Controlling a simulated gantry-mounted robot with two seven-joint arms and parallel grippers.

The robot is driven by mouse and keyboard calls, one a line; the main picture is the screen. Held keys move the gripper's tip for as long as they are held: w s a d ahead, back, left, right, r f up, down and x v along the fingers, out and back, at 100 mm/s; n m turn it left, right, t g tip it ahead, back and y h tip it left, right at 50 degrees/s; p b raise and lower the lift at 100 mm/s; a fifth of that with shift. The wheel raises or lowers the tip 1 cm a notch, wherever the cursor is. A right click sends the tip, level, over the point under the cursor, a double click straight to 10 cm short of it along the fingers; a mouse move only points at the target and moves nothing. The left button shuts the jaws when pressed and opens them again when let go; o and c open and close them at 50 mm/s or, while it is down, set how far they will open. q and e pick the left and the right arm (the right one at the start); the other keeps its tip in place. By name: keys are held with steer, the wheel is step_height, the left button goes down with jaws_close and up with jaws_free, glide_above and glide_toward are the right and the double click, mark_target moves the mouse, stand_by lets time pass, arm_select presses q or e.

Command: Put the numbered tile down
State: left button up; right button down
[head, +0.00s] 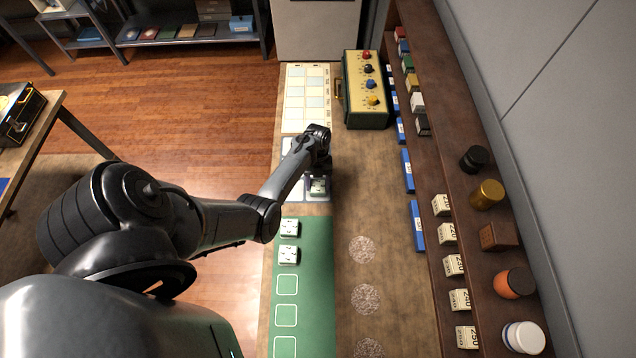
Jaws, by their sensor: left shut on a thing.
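My left gripper (319,176) reaches in from the left and points down, shut on a small white tile (318,189). The tile is at or just above the pale mat with blue-grey squares (292,191); I cannot tell whether it touches. The gripper hides part of the tile and mat, and the tile's marking is too small to read. Two more white tiles, the upper one (289,228) and the lower one (288,255), lie on the green mat (318,290). My right gripper is not in view.
Empty outlined squares mark the green mat's lower part. A yellow-green box with coloured knobs (366,90) stands behind, beside a pale grid chart (307,98). A wooden shelf (455,165) along the right holds numbered blocks, jars and small boxes. The brown counter (375,205) has bare room.

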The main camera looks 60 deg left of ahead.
arm_select(q)
steer(key=shift+f, duration=0.1)
steer(key=o, duration=1.4)
steer(key=a+r+n+y, duration=0.3)
steer(key=a+r+n, duration=0.2)
steer(key=r, duration=0.7)
steer(key=s+d+r+n+t, duration=0.2)
steer(key=s+d+r+n, duration=0.1)
steer(key=d, duration=0.6)
steer(key=s+d+r+n+t, duration=0.1)
steer(key=s+d+r+n, duration=0.2)
steer(key=s+d+n, duration=0.2)
steer(key=s+d+r+n+t, duration=0.2)
steer(key=d+n, duration=0.6)
steer(key=d, duration=0.7)
steer(key=shift+s+d+r+n+t+y, duration=0.1)
steer(key=shift+s+r+n+t+y, duration=0.15)
steer(key=shift+s, duration=0.2)
steer(key=shift+s+d+r+n+t+y, duration=0.1)
steer(key=shift+s+r+y, duration=0.05)
steer(key=shift+s+r, duration=0.25)
